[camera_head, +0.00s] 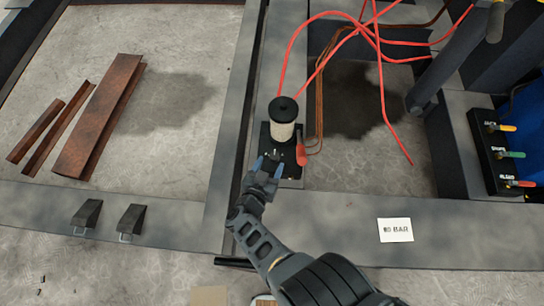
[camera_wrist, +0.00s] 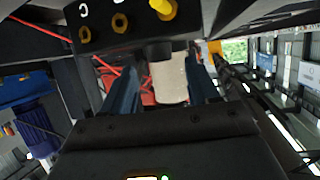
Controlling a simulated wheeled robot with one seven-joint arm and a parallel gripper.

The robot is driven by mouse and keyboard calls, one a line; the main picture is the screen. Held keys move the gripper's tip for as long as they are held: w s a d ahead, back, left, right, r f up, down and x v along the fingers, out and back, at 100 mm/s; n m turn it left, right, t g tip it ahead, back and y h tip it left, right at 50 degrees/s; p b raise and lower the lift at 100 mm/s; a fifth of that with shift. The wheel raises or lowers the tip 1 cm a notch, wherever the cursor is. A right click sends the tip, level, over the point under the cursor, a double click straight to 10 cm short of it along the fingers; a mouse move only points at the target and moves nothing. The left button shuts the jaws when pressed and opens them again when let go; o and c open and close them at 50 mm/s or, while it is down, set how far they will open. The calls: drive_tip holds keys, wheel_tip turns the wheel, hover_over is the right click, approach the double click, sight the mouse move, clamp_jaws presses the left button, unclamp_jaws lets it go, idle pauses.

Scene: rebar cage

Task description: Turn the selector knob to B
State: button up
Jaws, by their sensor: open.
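A black pump-like unit (camera_head: 265,135) stands on the grey beam, with a cream cylinder (camera_head: 284,128) under a black cap and a red handle (camera_head: 300,150) at its right. Small pale marks show on its base; I cannot make out a selector knob or the letter B there. My gripper (camera_head: 268,167) is open at the unit's front edge, its blue fingers pointing toward it. In the wrist view the cream cylinder (camera_wrist: 170,80) appears between the two fingers; contact cannot be told. A black block (camera_wrist: 120,25) above shows a letter C, brass hex fittings and a yellow part (camera_wrist: 163,8).
Red hoses (camera_head: 345,30) loop behind the unit. A black panel (camera_head: 490,150) with yellow, green and red levers is at right. A white sign (camera_head: 395,230) lies on the front beam. Rusty steel channels (camera_head: 100,120) and two dark wedges (camera_head: 88,215) are at left.

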drive_tip(key=p+v, duration=0.1)
drive_tip(key=v, duration=0.3)
drive_tip(key=shift+p, duration=0.35)
drive_tip(key=d+r+n+t+y+p, duration=0.1)
drive_tip(key=d+r+t, duration=0.15)
drive_tip(key=d, duration=0.85)
drive_tip(key=d+r+t+y+p, duration=0.1)
drive_tip(key=d+r+p, duration=0.15)
drive_tip(key=d, duration=0.75)
drive_tip(key=s+d+r+n+y, duration=0.1)
drive_tip(key=s+d+r+n, duration=0.1)
drive_tip(key=s+d+r, duration=0.45)
drive_tip(key=s+r+n+y+p, duration=0.1)
drive_tip(key=s+r+y+p, duration=0.1)
drive_tip(key=s+r, duration=1.55)
drive_tip(key=r, duration=0.4)
drive_tip(key=s+a+r+g+p, duration=0.1)
drive_tip(key=s+r, duration=0.1)
drive_tip(key=r, duration=0.5)
drive_tip(key=s+a+r+h+p, duration=0.1)
drive_tip(key=s+r, duration=0.2)
drive_tip(key=r, duration=0.4)
drive_tip(key=shift+s+a+m+g, duration=0.25)
drive_tip(key=shift+s+m+g, duration=0.05)
drive_tip(key=shift+s+g, duration=0.05)
